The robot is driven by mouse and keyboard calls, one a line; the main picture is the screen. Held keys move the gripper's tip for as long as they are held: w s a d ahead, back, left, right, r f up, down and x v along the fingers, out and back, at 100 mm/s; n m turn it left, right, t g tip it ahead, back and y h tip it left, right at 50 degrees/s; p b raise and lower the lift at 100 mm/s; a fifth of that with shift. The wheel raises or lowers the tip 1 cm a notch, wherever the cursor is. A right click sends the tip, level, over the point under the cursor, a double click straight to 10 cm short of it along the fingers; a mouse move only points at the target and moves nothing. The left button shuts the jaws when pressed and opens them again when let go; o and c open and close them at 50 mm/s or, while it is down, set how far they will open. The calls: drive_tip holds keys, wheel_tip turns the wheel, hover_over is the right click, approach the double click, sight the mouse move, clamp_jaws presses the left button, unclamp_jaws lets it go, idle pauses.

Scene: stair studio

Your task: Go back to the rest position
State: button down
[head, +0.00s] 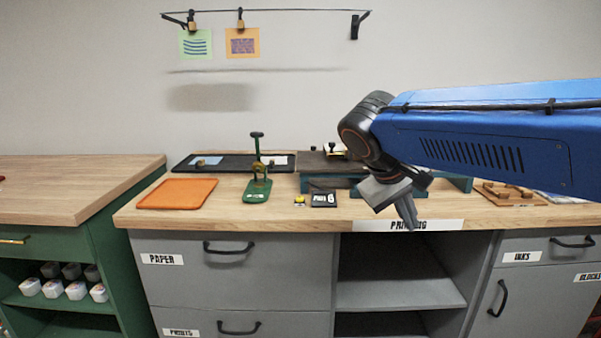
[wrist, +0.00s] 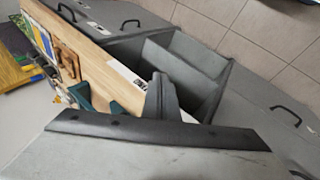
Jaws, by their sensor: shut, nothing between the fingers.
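My gripper (head: 408,212) hangs at the end of my blue arm, right of centre in the head view. It is in front of the printing bench's front edge, near the "PRINTING" label, and points downward. In the wrist view the gripper fingers (wrist: 160,95) are together with nothing between them. The wooden bench top (head: 300,213) lies behind the gripper, and the open grey shelf (head: 400,275) is below it.
An orange tray (head: 178,194), a green hand press (head: 257,190), a small dark sign (head: 323,199) and a black mat (head: 225,162) are on the bench. A wooden board (head: 508,194) lies at the right. Two prints hang from a wall rail (head: 270,11).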

drive_tip(key=s+d+f+m+y, duration=0.1)
drive_tip(key=s+d+f+y, duration=0.1)
drive_tip(key=s+f, duration=0.6)
drive_tip(key=s+d+f+m+t+y, duration=0.1)
drive_tip(key=s+d+f+m+y, duration=0.1)
drive_tip(key=s+f, duration=0.6)
drive_tip(key=s+d+y, duration=0.1)
drive_tip(key=s, duration=0.1)
drive_tip(key=shift+s+d+f+y, duration=0.3)
drive_tip(key=shift+d+f, duration=0.05)
drive_tip(key=shift+d, duration=0.05)
